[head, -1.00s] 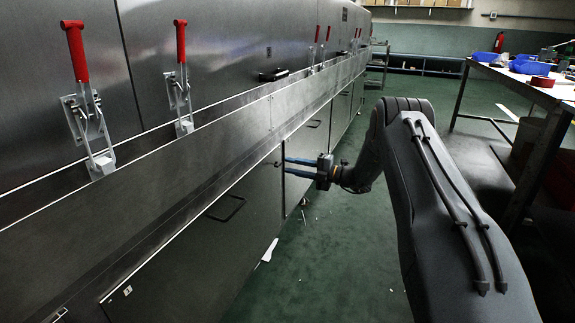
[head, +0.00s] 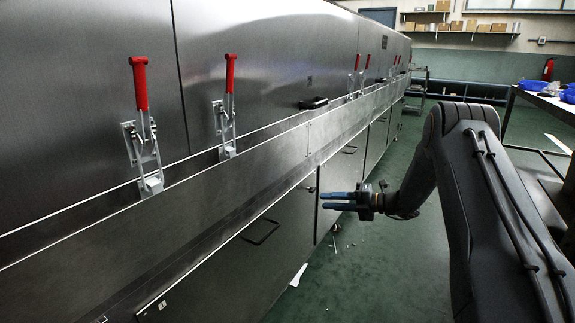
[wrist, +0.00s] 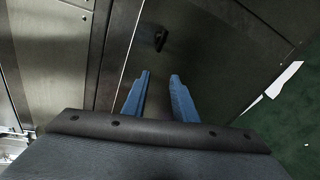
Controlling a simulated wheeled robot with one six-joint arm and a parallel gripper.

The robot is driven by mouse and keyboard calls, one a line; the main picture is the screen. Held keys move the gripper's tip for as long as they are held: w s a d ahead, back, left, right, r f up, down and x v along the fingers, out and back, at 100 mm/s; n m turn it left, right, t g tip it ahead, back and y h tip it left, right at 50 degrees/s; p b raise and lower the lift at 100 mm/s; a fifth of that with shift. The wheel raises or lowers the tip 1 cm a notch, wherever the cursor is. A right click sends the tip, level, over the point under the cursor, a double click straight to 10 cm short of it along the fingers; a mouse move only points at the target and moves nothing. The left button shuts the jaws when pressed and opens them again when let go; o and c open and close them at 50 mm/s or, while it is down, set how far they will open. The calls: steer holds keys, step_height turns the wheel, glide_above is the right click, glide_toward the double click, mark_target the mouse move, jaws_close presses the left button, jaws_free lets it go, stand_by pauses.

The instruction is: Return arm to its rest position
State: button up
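My gripper (head: 325,201) is on the end of my dark arm in the head view, with its blue fingers pointing left toward the lower panels of the steel tunnel dryer (head: 290,70). In the wrist view my gripper (wrist: 159,76) shows two blue fingers apart with nothing between them. Beyond the fingertips is a dark lower panel with a small black handle (wrist: 161,39). The fingers look clear of the panel, though the exact distance is hard to tell.
Red-handled clamps (head: 140,90) stand along the dryer ledge (head: 200,195). A lower door handle (head: 262,232) sticks out. Green floor (head: 350,270) is open between, with white scraps (head: 298,275) near the dryer.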

steer(key=s+a+r+n+g+h, duration=0.1)
steer(key=s+a+n+g+h, duration=0.25)
steer(key=s+n, duration=0.6)
steer(key=s+a+r+n+g+h, duration=0.1)
steer(key=s+a+n+g+h, duration=0.25)
steer(key=s+n, duration=0.6)
steer(key=s+d+r+n+t+h, duration=0.1)
steer(key=s+d+r+n+h, duration=0.15)
steer(key=s+n, duration=0.75)
steer(key=s+d+r+n+t+h, duration=0.15)
steer(key=s+n+h, duration=0.25)
steer(key=s+n, duration=0.7)
steer(key=s+a+r+n+g+y, duration=0.1)
steer(key=s+a+r+n+g, duration=0.15)
steer(key=s+a, duration=0.65)
steer(key=s+a+r+n+g+y, duration=0.1)
steer(key=s+a+r+n, duration=0.3)
steer(key=a, duration=0.9)
steer(key=d+r+m+h+p, duration=0.1)
steer(key=d+r+m+p, duration=0.2)
steer(key=d+r+p, duration=0.7)
steer(key=s+d+r+m+h+p, duration=0.1)
steer(key=d+r+m+p, duration=0.3)
steer(key=d+r+p, duration=0.7)
step_height(320, 180, up, 5)
steer(key=p, duration=1.1)
steer(key=shift+s+f+p, duration=0.15)
steer(key=shift+p, duration=0.2)
